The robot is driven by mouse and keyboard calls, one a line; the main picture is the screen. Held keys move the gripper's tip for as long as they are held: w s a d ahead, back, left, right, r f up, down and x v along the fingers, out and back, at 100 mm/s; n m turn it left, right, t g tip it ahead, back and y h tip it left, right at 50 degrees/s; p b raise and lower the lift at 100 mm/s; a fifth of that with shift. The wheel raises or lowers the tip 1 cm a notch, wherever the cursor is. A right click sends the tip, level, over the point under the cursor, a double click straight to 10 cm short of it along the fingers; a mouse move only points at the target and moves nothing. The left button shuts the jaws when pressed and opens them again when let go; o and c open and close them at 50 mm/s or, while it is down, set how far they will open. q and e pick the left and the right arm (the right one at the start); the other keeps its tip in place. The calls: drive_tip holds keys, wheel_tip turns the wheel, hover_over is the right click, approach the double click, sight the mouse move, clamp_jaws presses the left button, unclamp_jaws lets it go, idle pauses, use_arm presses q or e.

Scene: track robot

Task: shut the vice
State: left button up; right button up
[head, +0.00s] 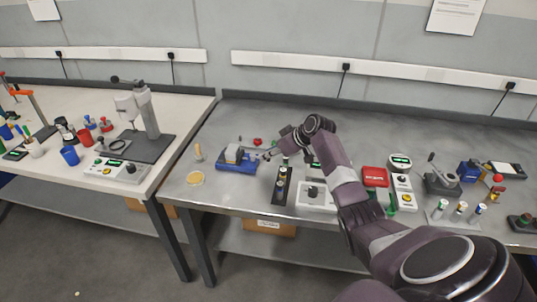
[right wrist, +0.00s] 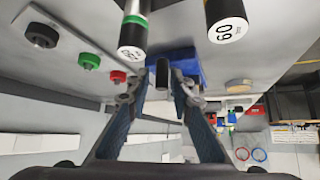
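The vice (head: 237,161) is a small blue bench vice with a grey block at its jaws, on the metal bench left of my right arm. Its blue body also shows in the right wrist view (right wrist: 190,65), beyond the fingertips. My right gripper (head: 272,153) is at the vice's right side, by its handle end. In the right wrist view, my right gripper (right wrist: 160,86) has its fingers apart, with a dark upright bar (right wrist: 163,73), seemingly the vice handle, between the tips and gaps beside it. The jaw gap is too small to judge. My left gripper is out of view.
A black rack (head: 281,187) with dark cylinders stands close right of the vice. A white box with a knob (head: 315,194) lies beneath my forearm. The bench front left is clear.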

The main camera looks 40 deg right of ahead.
drive_tip(key=shift+o, duration=0.5)
drive_tip(key=shift+f, duration=0.1)
drive_tip(key=v, duration=1.2)
